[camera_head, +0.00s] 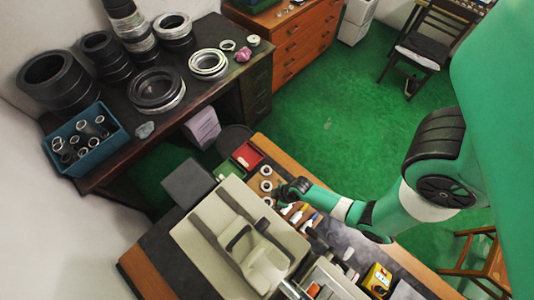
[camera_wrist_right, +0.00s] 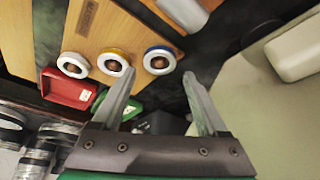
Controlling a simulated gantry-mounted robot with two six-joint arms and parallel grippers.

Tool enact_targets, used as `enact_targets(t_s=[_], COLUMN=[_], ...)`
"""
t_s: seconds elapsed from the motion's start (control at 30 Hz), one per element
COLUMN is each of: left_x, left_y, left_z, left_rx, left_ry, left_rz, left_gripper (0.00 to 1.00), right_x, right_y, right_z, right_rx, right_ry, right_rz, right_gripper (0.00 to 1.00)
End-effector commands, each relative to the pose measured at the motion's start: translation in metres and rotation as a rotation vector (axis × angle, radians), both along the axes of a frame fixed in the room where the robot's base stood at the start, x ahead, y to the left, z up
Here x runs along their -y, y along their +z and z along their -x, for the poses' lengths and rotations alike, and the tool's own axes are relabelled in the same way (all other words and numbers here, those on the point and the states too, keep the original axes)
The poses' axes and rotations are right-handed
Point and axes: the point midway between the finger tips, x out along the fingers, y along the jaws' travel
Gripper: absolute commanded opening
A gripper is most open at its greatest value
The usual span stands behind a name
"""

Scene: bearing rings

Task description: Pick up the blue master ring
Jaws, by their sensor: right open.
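The blue master ring (camera_wrist_right: 159,60), a white ring with a blue rim and a brown centre, lies on the wooden board in the right wrist view. A yellow-rimmed ring (camera_wrist_right: 114,62) and a red-rimmed ring (camera_wrist_right: 73,65) lie to its left. My right gripper (camera_wrist_right: 158,76) is open and empty. Its fingertips appear on either side of the blue ring in the picture, but the gap in depth is unclear. In the head view the right gripper (camera_head: 281,196) is beside the row of rings; their rim colours are hard to tell there. My left gripper is not in view.
A red tray (camera_head: 247,156) stands at the far end of the ring row. A large beige machine (camera_head: 215,215) stands close to the left of the rings. Small bottles (camera_head: 299,214) stand near the right gripper. The green floor beyond the bench is mostly open.

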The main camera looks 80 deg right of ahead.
Motion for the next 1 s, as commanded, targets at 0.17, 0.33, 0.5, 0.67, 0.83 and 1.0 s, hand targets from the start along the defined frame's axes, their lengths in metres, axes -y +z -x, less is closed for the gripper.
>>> enact_targets(t_s=[0.17,0.33,0.5,0.67,0.83,1.0], left_x=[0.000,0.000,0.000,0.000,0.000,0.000], left_y=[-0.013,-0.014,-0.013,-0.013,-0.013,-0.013], left_z=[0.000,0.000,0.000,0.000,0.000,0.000], left_rx=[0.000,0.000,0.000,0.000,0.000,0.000], left_ry=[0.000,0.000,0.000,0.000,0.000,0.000], left_rz=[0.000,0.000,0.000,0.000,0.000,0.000], left_gripper=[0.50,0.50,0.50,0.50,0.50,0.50], right_x=[0.000,0.000,0.000,0.000,0.000,0.000], right_y=[-0.032,-0.038,-0.037,-0.037,-0.037,-0.037], right_z=[-0.010,-0.013,-0.013,-0.013,-0.013,-0.013], right_rx=[0.000,0.000,0.001,0.000,0.000,0.001], right_ry=[0.001,0.001,0.001,0.001,0.001,0.001], right_rz=[0.000,0.000,0.000,0.000,0.000,0.001], right_gripper=[0.76,0.76,0.71,0.42,0.11,0.00])
